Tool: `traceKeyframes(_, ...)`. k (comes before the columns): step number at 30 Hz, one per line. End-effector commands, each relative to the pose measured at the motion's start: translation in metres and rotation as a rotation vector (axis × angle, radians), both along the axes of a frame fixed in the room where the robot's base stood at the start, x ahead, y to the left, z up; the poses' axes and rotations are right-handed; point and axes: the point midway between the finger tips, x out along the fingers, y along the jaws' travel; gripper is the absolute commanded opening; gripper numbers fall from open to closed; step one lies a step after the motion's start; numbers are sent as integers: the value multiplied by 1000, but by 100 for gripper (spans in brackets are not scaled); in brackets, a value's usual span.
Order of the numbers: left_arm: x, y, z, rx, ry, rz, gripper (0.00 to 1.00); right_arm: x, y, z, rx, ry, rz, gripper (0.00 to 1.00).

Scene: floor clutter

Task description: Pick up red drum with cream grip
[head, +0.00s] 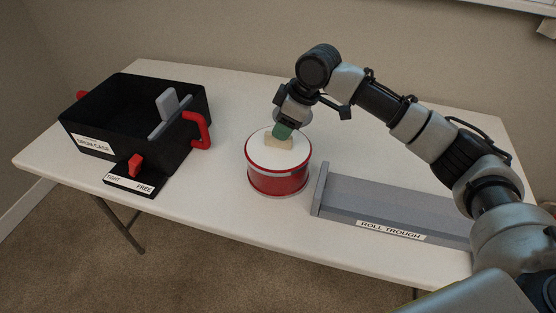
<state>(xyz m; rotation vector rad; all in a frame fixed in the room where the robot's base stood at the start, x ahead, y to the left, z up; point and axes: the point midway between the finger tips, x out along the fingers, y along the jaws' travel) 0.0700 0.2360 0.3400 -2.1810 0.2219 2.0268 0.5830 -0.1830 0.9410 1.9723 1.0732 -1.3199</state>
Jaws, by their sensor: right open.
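A red drum (276,182) with a white top stands upright on the white table, a little right of the middle. A cream grip (279,142) stands up from the drum's top. My right gripper (283,132) is directly above the drum, with its green fingertips at the cream grip. Its jaws are open, and the fingertips partly hide the grip. I cannot tell whether they touch it. My left gripper is not in view.
A black drum case (88,144) with red handles and a grey upright piece stands at the left. Its tight/free lever (135,166) is in front. A grey roll trough (350,217) lies right of the drum, below my right arm.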

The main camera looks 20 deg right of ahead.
Motion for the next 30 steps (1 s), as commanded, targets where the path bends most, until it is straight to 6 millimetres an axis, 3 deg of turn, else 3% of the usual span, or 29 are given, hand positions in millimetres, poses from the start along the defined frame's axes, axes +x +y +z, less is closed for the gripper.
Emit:
traceKeyframes(12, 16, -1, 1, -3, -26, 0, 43, 12, 11, -48, 0, 0, 1, 49)
traceKeyframes(20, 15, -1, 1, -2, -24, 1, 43, 13, 12, -50, -1, -1, 1, 49)
traceKeyframes(30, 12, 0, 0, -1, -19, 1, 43, 13, 12, -50, -1, -1, 1, 0)
